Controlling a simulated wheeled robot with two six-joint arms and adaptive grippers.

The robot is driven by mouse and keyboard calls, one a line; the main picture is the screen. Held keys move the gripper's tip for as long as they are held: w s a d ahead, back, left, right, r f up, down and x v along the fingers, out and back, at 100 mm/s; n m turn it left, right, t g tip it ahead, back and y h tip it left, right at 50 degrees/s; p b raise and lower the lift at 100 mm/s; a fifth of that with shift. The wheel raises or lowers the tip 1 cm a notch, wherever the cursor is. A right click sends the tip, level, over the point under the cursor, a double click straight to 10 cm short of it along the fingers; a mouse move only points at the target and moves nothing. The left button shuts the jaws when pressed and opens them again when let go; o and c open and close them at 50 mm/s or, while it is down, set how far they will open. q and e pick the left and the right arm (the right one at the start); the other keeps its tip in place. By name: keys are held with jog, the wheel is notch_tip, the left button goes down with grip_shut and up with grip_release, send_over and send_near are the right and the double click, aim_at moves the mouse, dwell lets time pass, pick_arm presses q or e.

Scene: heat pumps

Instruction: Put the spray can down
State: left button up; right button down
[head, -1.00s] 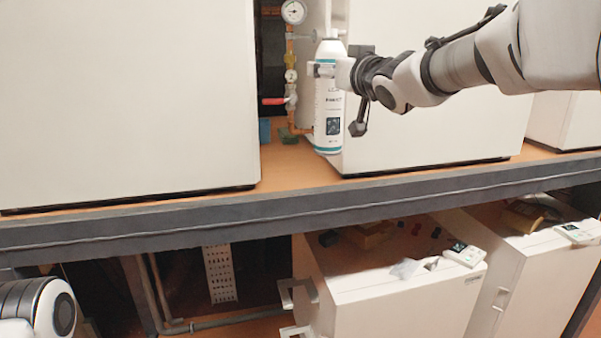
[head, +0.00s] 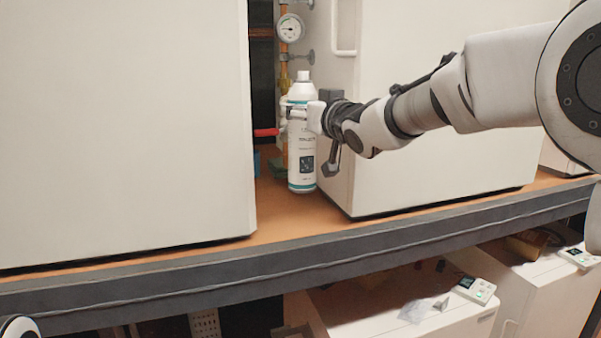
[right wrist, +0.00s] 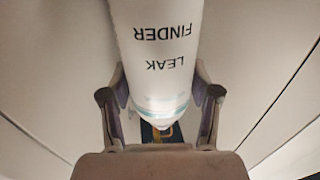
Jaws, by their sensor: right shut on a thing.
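The white spray can (head: 301,150) stands upright between two large white units above the wooden shelf (head: 287,211). Whether its base touches the shelf is hard to tell. My right gripper (head: 297,113) comes from the right and is shut around the upper part of the can. In the right wrist view the can (right wrist: 158,50) shows the words "LEAK FINDER" upside down, with the fingers of my right gripper (right wrist: 160,100) on both sides of it. My left gripper is not in view; only a bit of my left arm shows at the lower left.
A large white unit (head: 120,130) stands left of the can and another (head: 440,160) stands right of it. Behind the can are a gauge (head: 290,28), copper pipe and a red valve handle (head: 265,132). A dark shelf edge (head: 250,270) runs along the front.

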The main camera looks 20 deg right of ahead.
aim_at(310, 146)
jog(key=f, duration=0.6)
jog(key=shift+w+f, duration=0.3)
jog(key=shift+f, duration=0.05)
jog(key=shift+s+r, duration=0.1)
jog(key=shift+s, duration=0.1)
jog(key=shift+c, duration=1.2)
grip_release()
jog(key=shift+f, duration=0.2)
